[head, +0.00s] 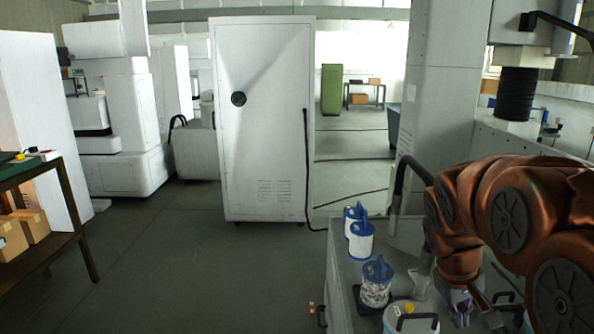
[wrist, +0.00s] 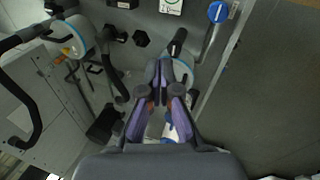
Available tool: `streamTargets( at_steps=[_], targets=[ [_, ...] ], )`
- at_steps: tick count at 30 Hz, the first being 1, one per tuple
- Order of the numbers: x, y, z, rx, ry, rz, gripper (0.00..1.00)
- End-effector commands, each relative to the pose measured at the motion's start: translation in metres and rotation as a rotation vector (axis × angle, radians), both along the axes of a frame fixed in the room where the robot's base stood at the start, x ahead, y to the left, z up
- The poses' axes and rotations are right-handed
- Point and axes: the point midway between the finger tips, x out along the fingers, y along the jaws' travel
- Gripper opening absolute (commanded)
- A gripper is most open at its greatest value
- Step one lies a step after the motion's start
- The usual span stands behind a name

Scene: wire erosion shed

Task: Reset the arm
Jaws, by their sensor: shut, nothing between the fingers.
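My arm (head: 510,205) is copper-coloured and reaches in from the right of the head view, bent over a grey bench. My gripper (wrist: 161,70) shows in the wrist view with its two purple-sided fingers together and nothing between them. It points down over the bench top. In the head view the gripper (head: 460,306) is small and partly hidden by the arm and nearby items.
Blue-and-white canisters (head: 361,240) and a clear blue-lidded jar (head: 376,284) stand on the grey bench (head: 343,290) beside my arm. A tall white cabinet (head: 262,150) stands ahead. A shelf (head: 62,205) with boxes is at left. The floor (head: 170,270) between is clear.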

Motion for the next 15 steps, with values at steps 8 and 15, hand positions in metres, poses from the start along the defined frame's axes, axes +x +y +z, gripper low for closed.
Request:
streamTargets(
  at_steps=[8, 15],
  targets=[
    [-0.096, 0.054, -0.009, 0.125, 0.074, -0.051, 0.0],
    [-0.176, 0.095, -0.02, 0.223, 0.142, -0.096, 0.0]
  ],
)
